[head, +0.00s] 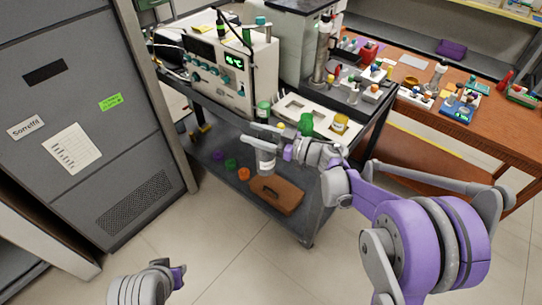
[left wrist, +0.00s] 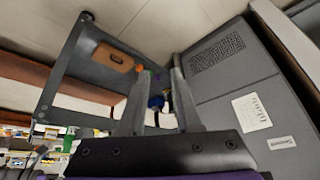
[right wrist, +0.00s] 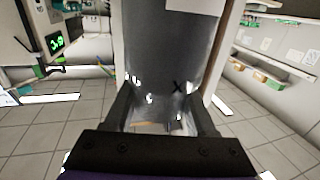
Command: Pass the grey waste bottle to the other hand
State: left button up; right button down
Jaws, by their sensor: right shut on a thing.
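The grey waste bottle (right wrist: 172,55) fills the middle of the right wrist view, with part of a white label at its top edge. My right gripper (right wrist: 165,118) is shut on it, one finger on each side. In the head view the right gripper (head: 262,137) holds the bottle (head: 266,160) in front of the lab cart. My left gripper (head: 160,284) is low at the left of the head view, well apart from the bottle, its fingers hard to make out there. In the left wrist view the left gripper's fingers (left wrist: 160,90) stand apart with nothing held between them.
The lab cart (head: 314,215) carries a white instrument (head: 225,75) and a white rack (head: 305,115). Its lower shelf has a brown case (head: 277,194) and several coloured caps. A grey cabinet (head: 75,120) stands at the left. The floor in front is clear.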

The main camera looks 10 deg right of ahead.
pick_arm(q)
jog(key=o, duration=1)
jog(key=w+y, duration=0.1)
jog(key=w, duration=0.1)
jog(key=w+d+t+y, duration=0.1)
jog(key=w, duration=0.2)
jog(key=w+t, duration=0.1)
jog(key=w, duration=0.2)
jog(key=shift+w+d+r+n+y, duration=0.2)
jog(key=shift+r+n+y, duration=0.1)
jog(key=shift+y, duration=0.1)
jog(key=shift+c, duration=0.2)
jog(key=shift+o, duration=0.2)
jog(key=w+d+r+t, duration=0.1)
jog(key=w+d+t, duration=0.2)
jog(key=w+d, duration=0.3)
jog(key=shift+r+y, duration=0.4)
jog(key=t+h, duration=0.4)
jog(key=t, duration=0.4)
send_near(270, 157)
jog(key=w, duration=0.1)
jog(key=shift+m, duration=0.4)
jog(key=w, duration=1.2)
jog(key=shift+r, duration=0.15)
jog(key=shift+c, duration=0.2)
